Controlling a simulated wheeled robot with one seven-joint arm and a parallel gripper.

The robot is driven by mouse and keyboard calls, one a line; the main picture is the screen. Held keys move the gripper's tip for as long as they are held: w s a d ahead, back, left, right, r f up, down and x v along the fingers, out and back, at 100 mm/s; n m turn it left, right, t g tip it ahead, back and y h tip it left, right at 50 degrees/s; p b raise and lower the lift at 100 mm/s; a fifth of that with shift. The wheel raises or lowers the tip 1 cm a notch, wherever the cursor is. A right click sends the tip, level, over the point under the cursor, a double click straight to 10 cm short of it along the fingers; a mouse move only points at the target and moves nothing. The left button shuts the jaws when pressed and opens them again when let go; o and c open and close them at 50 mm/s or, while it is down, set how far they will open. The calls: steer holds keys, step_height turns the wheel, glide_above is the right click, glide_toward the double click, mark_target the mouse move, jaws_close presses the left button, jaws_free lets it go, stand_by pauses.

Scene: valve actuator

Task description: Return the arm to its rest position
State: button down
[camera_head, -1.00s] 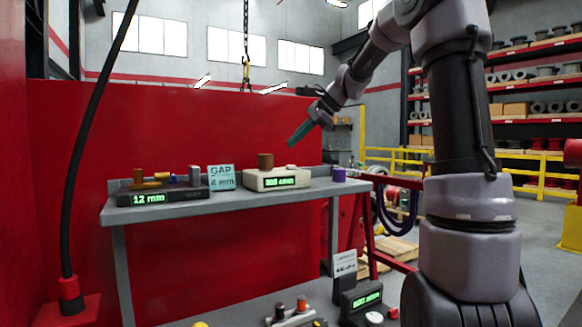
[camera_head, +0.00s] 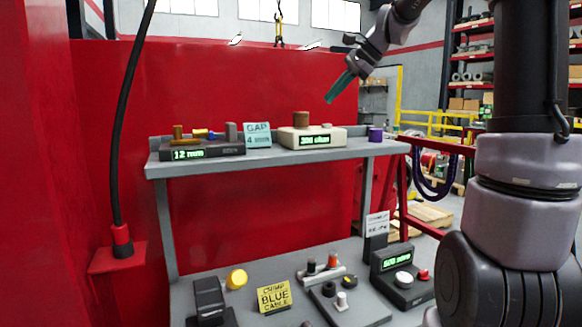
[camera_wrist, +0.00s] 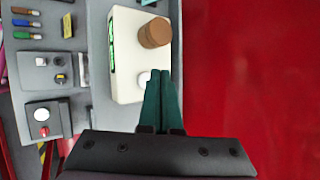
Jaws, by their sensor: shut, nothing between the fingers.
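My gripper (camera_head: 340,88) is in the air above the right part of the upper grey shelf, in front of the red panel. Its teal fingers are together with nothing between them; they also show in the wrist view (camera_wrist: 160,100). My arm rises from the right side of the head view. Below the gripper, on the shelf, is a cream box (camera_head: 312,137) with a green display and a brown cylinder (camera_head: 301,118) on top. In the wrist view the fingertips overlap the cream box's edge in the picture, and I cannot tell the distance.
The upper shelf (camera_head: 290,155) also holds a dark 12 mm display unit (camera_head: 200,149), a GAP sign (camera_head: 257,135) and a purple cylinder (camera_head: 375,134). The lower bench has a yellow sign (camera_head: 273,296) and several devices. A black cable (camera_head: 122,130) hangs at left. A yellow railing stands behind.

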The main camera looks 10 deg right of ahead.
steer(key=s+d+f+n+h, duration=0.1)
steer(key=s+f+n, duration=0.2)
steer(key=s, duration=0.6)
steer(key=s+d+f+n+t+h, duration=0.1)
steer(key=s+d+f+n+h, duration=0.1)
steer(key=s, duration=0.7)
steer(key=s+d+f+n+t+h, duration=0.1)
steer(key=s+f+n, duration=0.3)
steer(key=s, duration=0.4)
steer(key=shift+s+d+f+n+h, duration=0.2)
steer(key=shift+s+d+n+h, duration=0.2)
steer(key=shift+d+n+h, duration=0.15)
